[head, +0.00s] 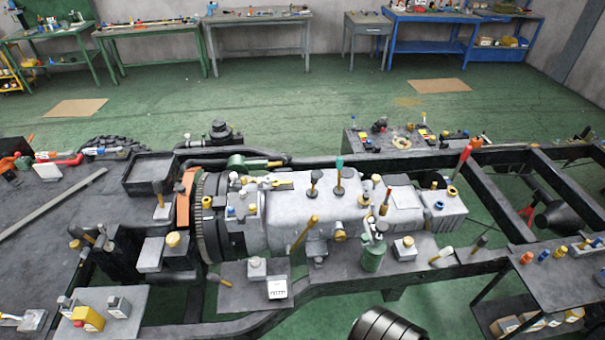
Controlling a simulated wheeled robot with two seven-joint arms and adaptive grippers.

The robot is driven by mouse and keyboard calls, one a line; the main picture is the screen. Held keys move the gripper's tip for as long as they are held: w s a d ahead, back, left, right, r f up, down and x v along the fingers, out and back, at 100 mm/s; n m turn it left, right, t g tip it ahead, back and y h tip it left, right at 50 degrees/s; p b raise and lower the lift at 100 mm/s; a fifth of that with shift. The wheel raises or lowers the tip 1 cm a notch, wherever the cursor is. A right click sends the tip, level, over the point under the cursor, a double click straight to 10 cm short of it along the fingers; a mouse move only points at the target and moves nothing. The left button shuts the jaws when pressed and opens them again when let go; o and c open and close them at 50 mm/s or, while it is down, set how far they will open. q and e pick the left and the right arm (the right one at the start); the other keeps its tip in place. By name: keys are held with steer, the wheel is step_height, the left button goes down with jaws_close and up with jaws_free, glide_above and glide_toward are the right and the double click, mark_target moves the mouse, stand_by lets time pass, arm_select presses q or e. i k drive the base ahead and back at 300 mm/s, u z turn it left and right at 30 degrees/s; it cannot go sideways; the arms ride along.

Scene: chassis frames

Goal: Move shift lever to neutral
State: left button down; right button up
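A grey gearbox (285,215) lies along the middle of the chassis frame in the head view. Several levers stand on and around it. I cannot tell which of these is the shift lever, or which position is neutral.
Dark chassis rails (330,159) run behind and in front of the gearbox. A green bottle-like part (373,254) stands at its near side. A side table (560,275) with small parts is at the right. Workbenches (258,19) line the back wall, with open green floor before them.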

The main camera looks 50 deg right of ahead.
mark_target(314, 180)
steer(key=z, duration=0.6)
steer(key=i, duration=0.9)
steer(key=z, duration=0.85)
